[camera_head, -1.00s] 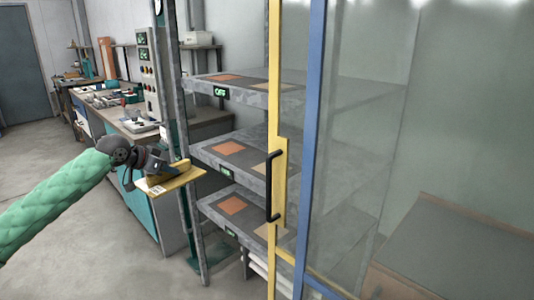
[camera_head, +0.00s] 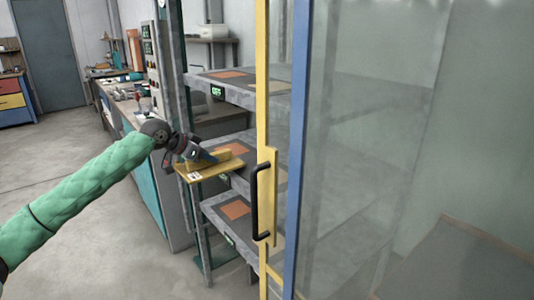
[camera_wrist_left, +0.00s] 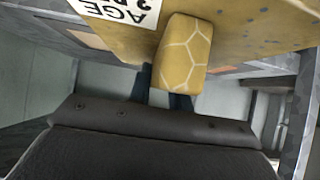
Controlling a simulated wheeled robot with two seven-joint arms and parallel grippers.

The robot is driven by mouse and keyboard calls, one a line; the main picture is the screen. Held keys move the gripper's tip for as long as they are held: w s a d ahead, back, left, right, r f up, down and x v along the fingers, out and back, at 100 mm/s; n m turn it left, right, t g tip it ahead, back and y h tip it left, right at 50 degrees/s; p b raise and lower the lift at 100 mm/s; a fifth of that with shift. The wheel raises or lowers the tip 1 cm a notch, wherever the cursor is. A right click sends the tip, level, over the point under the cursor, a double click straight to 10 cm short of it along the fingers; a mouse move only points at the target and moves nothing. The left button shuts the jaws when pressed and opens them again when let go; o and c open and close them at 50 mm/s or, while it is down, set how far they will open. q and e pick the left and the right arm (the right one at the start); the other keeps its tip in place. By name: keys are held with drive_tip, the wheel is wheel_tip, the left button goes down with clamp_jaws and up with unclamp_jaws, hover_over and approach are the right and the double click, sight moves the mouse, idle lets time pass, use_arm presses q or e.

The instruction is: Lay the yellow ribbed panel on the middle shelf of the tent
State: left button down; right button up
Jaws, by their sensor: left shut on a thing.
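The yellow panel (camera_head: 212,167) is held by my left gripper (camera_head: 196,156) at the front edge of the middle shelf (camera_head: 252,146). In the left wrist view the panel (camera_wrist_left: 240,25) fills the top, with a white printed label and a yellow raised block between the dark fingers (camera_wrist_left: 172,95). The panel looks roughly level; I cannot tell whether it touches the shelf. The middle shelf is grey with an orange square, partly hidden by the panel. My right gripper is not in view.
The tent's upper shelf (camera_head: 240,85) and lower shelf (camera_head: 228,218) lie above and below. A yellow door frame with a black handle (camera_head: 258,200) and a blue post (camera_head: 300,130) stand close on the right. A workbench (camera_head: 145,165) stands behind left.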

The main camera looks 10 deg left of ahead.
use_arm(q)
drive_tip(key=w+d, duration=0.3)
drive_tip(key=w, duration=0.1)
drive_tip(key=w+d+p, duration=0.1)
drive_tip(key=w+d, duration=0.2)
drive_tip(key=w, duration=0.1)
drive_tip(key=w+d, duration=0.3)
drive_tip(key=w, duration=0.1)
drive_tip(key=shift+w+d+r+p, duration=0.15)
drive_tip(key=shift+d+r+p, duration=0.05)
drive_tip(key=shift+d+p, duration=0.2)
drive_tip(key=shift+w+d, duration=0.2)
drive_tip(key=shift+w, duration=0.1)
drive_tip(key=shift+w+d+f, duration=0.15)
drive_tip(key=shift+w, duration=0.05)
drive_tip(key=shift+f+p, duration=0.4)
drive_tip(key=shift+f, duration=1.25)
drive_tip(key=c, duration=1.3)
unclamp_jaws()
drive_tip(key=shift+f, duration=0.1)
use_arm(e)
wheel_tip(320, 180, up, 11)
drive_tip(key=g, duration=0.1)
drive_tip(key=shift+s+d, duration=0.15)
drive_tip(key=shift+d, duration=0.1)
use_arm(q)
drive_tip(key=shift+s, duration=0.1)
